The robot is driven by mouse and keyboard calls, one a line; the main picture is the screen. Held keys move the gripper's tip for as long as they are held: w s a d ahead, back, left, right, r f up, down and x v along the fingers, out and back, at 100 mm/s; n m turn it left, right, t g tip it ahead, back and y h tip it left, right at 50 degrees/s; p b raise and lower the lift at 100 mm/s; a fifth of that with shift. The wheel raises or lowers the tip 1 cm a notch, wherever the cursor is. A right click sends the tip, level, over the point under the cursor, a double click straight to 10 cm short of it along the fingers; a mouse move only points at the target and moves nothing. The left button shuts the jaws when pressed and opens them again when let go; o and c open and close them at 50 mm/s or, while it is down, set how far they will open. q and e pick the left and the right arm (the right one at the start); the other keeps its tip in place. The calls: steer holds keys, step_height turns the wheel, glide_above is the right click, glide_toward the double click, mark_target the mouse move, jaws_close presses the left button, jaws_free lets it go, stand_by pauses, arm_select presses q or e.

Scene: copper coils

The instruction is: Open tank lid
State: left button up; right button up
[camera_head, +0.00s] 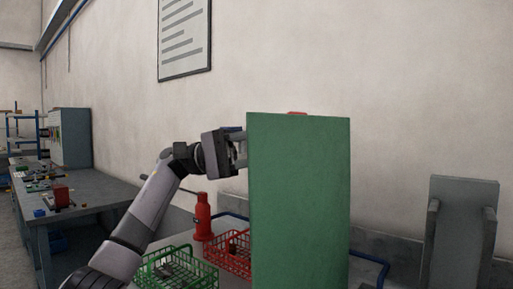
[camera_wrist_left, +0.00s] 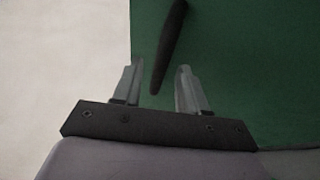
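The tank lid appears to be the large green panel (camera_head: 299,200), standing upright in the middle of the head view. The tank's body cannot be made out. My left gripper (camera_head: 241,150) is at the lid's upper left edge. In the left wrist view the green panel (camera_wrist_left: 250,80) fills the right side, with a dark bar-like handle (camera_wrist_left: 169,45) in front of it. My left gripper (camera_wrist_left: 158,68) is open, and the handle's lower end shows between its separated fingers. Whether they touch it cannot be told. My right gripper is not in view.
A green wire basket (camera_head: 180,270), a red wire basket (camera_head: 228,262) and a red bottle-like object (camera_head: 203,216) are left of the lid. A grey workbench (camera_head: 85,197) stands at far left. A grey upright fixture (camera_head: 461,230) is at right. A wall is behind.

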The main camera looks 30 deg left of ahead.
arm_select(q)
steer(key=b+v, duration=0.1)
steer(key=v, duration=0.6)
steer(key=shift+s+f, duration=0.1)
stand_by(0.6)
